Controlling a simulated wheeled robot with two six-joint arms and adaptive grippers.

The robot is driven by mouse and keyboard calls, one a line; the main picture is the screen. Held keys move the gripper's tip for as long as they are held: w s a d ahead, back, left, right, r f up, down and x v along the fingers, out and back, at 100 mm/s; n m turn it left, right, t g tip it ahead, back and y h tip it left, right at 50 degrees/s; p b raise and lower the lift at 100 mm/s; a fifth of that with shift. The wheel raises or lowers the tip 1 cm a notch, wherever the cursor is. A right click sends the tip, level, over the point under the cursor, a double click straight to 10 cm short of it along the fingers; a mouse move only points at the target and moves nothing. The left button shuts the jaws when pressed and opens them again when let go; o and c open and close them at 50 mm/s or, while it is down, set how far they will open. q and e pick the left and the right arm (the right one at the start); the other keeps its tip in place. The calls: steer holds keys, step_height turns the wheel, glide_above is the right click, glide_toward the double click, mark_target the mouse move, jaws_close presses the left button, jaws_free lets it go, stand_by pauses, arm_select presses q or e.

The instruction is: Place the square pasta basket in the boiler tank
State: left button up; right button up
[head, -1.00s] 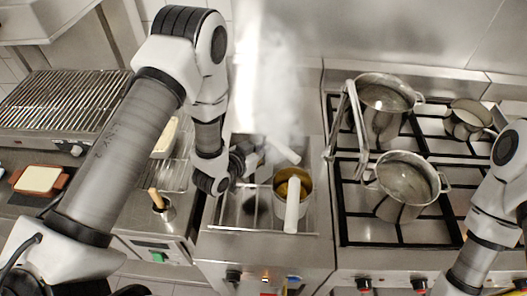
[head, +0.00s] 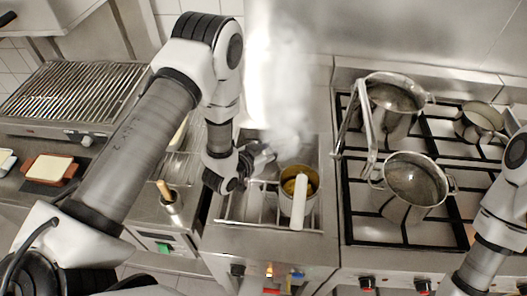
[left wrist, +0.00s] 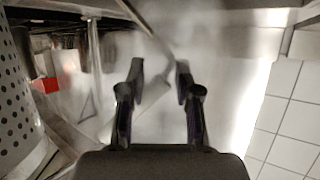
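The boiler tank (head: 238,214) is the steaming well in the middle counter in the head view. A round basket (head: 299,181) with a white handle (head: 299,203) and yellowish contents stands at its right side. I cannot make out the square pasta basket clearly; a pale handle-like shape (head: 289,147) shows through the steam behind the round one. My left gripper (head: 268,153) is over the tank's back part, left of that shape. In the left wrist view the left gripper (left wrist: 158,85) has its fingers apart with nothing clearly held between them. My right gripper is out of view.
A stove with pots (head: 417,180) lies right of the tank, with a tall metal handle (head: 363,130) at its left edge. A grill (head: 72,97) and a red-brown tray (head: 50,169) are on the left. A perforated metal wall (left wrist: 14,105) shows close in the wrist view.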

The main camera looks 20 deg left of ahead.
arm_select(q)
steer(key=b+v, duration=0.2)
steer(key=v, duration=1)
steer(key=shift+s+r, duration=0.1)
steer(key=shift+r, duration=0.05)
